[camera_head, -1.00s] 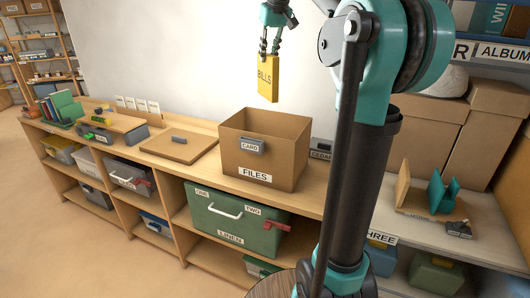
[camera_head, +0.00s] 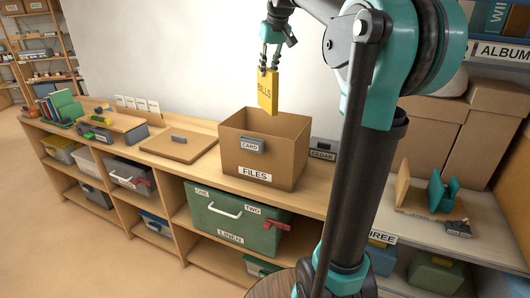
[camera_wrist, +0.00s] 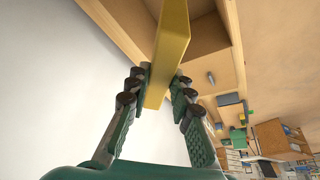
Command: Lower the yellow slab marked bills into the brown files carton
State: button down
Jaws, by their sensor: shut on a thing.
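The yellow slab (camera_head: 267,93) marked BILLS hangs upright from my gripper (camera_head: 269,66), directly above the open top of the brown carton. My gripper is shut on its upper end. In the wrist view the slab (camera_wrist: 169,50) sits between the two fingers of my gripper (camera_wrist: 160,84). The brown carton (camera_head: 275,165), labelled FILES, stands open on the wooden bench with a small grey CARD holder on its front. The slab's lower end is near the height of the carton's back rim; I cannot tell the exact gap. The carton's floor is hidden.
A flat brown lid (camera_head: 180,146) lies on the bench left of the carton. A grey box labelled CLOAK or similar (camera_head: 324,150) stands just right of it. A green LINEN box (camera_head: 236,218) sits on the shelf below. The white wall is close behind.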

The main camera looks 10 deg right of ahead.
notch_tip(320, 180, down, 21)
dwell(4.2)
jog(key=shift+f, duration=0.15)
dwell(0.4)
jog(key=c, duration=1.3)
grip_release()
jog(key=shift+o, duration=0.2)
